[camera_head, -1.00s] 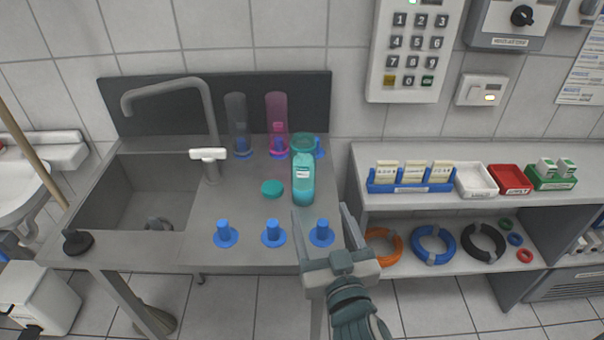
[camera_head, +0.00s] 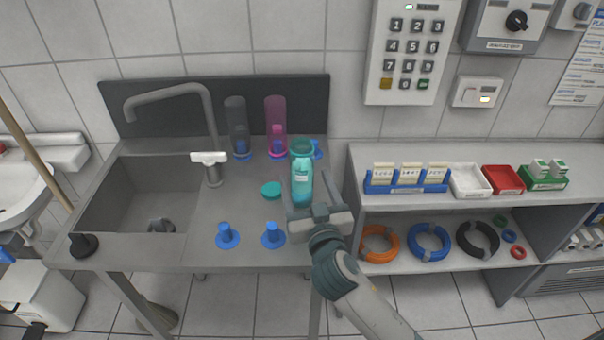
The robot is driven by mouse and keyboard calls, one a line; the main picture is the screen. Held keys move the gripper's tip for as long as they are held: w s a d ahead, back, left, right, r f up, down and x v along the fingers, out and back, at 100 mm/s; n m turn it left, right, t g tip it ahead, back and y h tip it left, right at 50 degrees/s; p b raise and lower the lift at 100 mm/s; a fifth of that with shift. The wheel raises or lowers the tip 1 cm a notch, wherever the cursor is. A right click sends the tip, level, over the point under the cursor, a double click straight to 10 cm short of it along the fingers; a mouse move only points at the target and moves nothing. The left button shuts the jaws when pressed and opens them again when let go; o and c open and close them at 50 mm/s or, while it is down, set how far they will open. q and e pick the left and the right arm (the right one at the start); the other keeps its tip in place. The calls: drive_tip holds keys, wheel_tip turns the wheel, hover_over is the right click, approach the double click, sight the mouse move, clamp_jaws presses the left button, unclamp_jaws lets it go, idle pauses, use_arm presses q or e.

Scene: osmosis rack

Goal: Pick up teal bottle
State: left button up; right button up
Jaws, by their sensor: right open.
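The teal bottle (camera_head: 302,182) stands upright on the grey counter, with a pale label on its front. A teal cylinder (camera_head: 302,148) stands just behind it. A round teal cap (camera_head: 271,190) lies on the counter to the bottle's left. My right gripper (camera_head: 308,190) is open, with its fingers reaching forward on either side of the bottle's lower part. I cannot tell whether a finger touches it. The gripper body hides the bottle's base and the right front blue peg. My left gripper is not in view.
Blue pegs (camera_head: 227,236) (camera_head: 272,235) stand at the counter's front. A grey tube (camera_head: 238,125) and a pink tube (camera_head: 275,122) stand at the back. The sink (camera_head: 135,200) and tap (camera_head: 208,158) are left. A shelf (camera_head: 400,203) with trays and coils is right.

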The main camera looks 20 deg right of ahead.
sight(305, 176)
drive_tip(key=shift+w, duration=0.15)
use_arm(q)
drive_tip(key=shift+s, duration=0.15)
use_arm(e)
drive_tip(key=shift+w+r+p, duration=0.15)
drive_tip(key=shift+w+p, duration=0.2)
drive_tip(key=shift+w, duration=0.05)
drive_tip(key=w, duration=0.1)
drive_tip(key=w+p, duration=0.1)
drive_tip(key=w, duration=0.1)
drive_tip(key=shift+w+d+r+p, duration=0.1)
drive_tip(key=shift+w+d+p, duration=0.2)
drive_tip(key=shift+w+p, duration=0.1)
drive_tip(key=shift+w, duration=0.25)
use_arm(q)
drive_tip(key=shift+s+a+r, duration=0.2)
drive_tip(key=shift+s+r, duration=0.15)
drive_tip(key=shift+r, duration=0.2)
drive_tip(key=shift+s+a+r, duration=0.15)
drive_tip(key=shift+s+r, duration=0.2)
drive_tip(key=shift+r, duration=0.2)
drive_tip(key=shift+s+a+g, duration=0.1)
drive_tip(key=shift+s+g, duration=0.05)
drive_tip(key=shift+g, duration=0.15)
use_arm(e)
drive_tip(key=c, duration=1.2)
